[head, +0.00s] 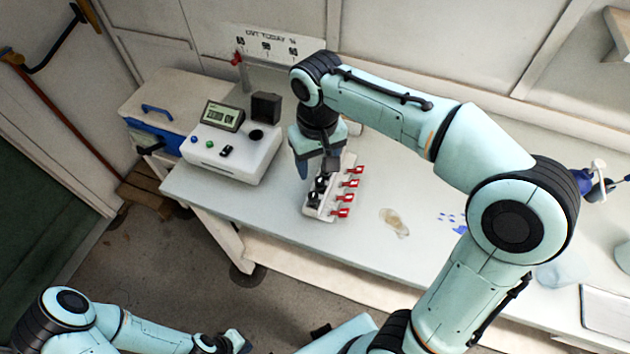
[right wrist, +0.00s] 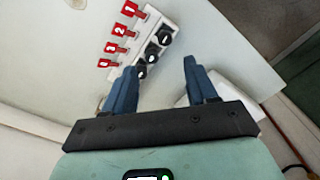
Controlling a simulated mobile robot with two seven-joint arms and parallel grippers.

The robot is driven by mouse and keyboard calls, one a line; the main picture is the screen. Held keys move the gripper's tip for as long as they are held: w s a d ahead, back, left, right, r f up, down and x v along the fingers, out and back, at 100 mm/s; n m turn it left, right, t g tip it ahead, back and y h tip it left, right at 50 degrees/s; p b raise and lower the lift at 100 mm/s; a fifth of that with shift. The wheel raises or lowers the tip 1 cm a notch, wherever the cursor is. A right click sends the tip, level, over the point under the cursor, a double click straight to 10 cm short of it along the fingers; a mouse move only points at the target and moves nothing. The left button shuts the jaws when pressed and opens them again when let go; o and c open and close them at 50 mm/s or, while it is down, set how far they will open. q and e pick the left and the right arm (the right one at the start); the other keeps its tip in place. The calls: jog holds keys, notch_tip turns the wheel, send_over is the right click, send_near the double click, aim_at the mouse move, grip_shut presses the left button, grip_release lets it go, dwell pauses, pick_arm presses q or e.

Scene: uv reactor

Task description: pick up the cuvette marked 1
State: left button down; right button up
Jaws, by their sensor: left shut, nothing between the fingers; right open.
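A white rack (head: 318,213) stands on the bench. It holds a row of black-capped cuvettes, with red numbered tags along one side. In the right wrist view, the tag marked 1 (right wrist: 130,9) is at the top end of the row, and the black cap nearest it (right wrist: 165,36) looks like cuvette 1. Two more caps show below it. My right gripper (right wrist: 158,68) is open, with its fingers spread over the lower end of the rack and nothing held. In the head view it partly hides the rack's far end. My left gripper (head: 237,343) is shut and empty at the bottom edge.
The bench front edge is near the rack.

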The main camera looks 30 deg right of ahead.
aim_at(313, 195)
notch_tip(313, 195, down, 8)
jog(key=shift+s+a+r+b, duration=0.15)
jog(key=shift+r+b, duration=0.1)
jog(key=shift+b, duration=0.3)
jog(key=shift+f, duration=0.45)
jog(key=f, duration=0.5)
jog(key=shift+a, duration=0.35)
pick_arm(q)
jog(key=shift+s+f, duration=0.7)
jog(key=shift+f, duration=0.25)
pick_arm(e)
jog(key=shift+w+r, duration=0.1)
jog(key=shift+w, duration=0.1)
grip_shut()
